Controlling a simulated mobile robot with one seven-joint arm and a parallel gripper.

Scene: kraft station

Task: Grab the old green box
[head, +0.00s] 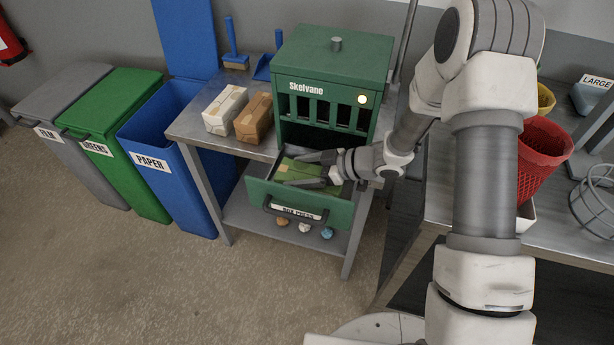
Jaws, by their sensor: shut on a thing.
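A green box (297,169) lies inside the open drawer (339,214) of the green Skelvane machine (334,62). My gripper (308,170) reaches into the drawer from the right. Its fingers are shut on the green box, one finger along the far side and one along the near side. The box sits low, within the drawer walls. Whether it touches the drawer floor cannot be told. My wrist and fingers hide part of the box and the drawer's right side.
A white package (225,108) and a brown package (254,117) stand on the metal table (190,128) left of the machine. Lidded grey and green bins and an open blue paper bin (178,150) stand further left. A red basket (541,155) is on the right table.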

